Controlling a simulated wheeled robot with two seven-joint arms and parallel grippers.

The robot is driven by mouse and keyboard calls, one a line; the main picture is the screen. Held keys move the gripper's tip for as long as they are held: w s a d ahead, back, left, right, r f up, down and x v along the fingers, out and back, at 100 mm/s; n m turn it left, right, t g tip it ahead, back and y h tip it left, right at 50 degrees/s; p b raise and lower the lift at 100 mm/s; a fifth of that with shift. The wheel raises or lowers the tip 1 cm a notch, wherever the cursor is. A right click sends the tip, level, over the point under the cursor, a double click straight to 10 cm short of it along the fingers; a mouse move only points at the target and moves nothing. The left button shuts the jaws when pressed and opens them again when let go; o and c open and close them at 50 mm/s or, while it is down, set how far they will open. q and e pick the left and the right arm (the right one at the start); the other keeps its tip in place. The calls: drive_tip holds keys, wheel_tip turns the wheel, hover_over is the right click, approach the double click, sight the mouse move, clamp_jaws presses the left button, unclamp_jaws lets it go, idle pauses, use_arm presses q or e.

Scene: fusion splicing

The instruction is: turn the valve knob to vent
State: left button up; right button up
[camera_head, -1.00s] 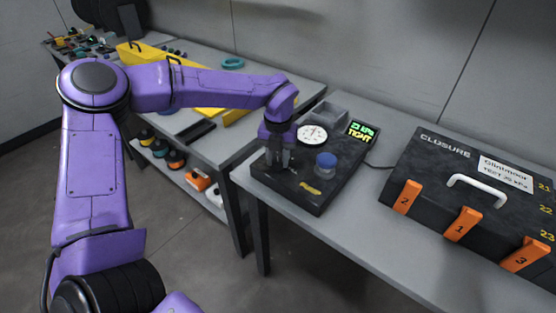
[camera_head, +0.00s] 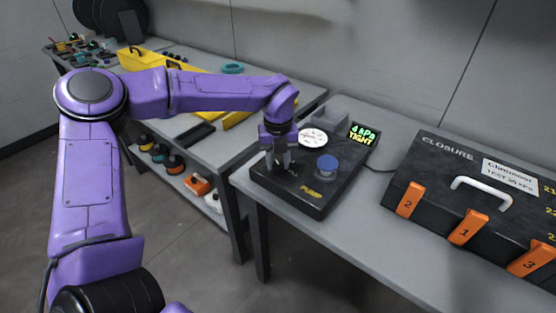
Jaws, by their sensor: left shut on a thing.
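The black pump unit (camera_head: 313,199) sits on the grey bench, with a round white gauge (camera_head: 312,138), a blue round cap (camera_head: 327,163) and a small display (camera_head: 362,134) on it. The display shows "TIGHT" under a low kPa reading that looks like 4. My left gripper (camera_head: 281,168) points down over the unit's left part, left of the blue cap, and is shut on the valve knob there. The knob is mostly hidden by the fingers, so its pointing direction cannot be told. My right gripper is not in view.
A black closure case (camera_head: 455,165) with a white handle (camera_head: 481,189) and orange latches (camera_head: 467,227) stands to the right. A cable joins it to the pump side. A second bench (camera_head: 221,148) with yellow items stands to the left. Bare bench lies in front of the case.

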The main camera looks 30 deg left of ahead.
sight(278, 163)
use_arm(q)
drive_tip(key=shift+w+r, duration=0.1)
drive_tip(key=shift+r, duration=0.05)
drive_tip(key=o, duration=1)
drive_tip(key=shift+o, duration=0.2)
wheel_tip(278, 163, up, 10)
drive_tip(key=shift+r, duration=0.25)
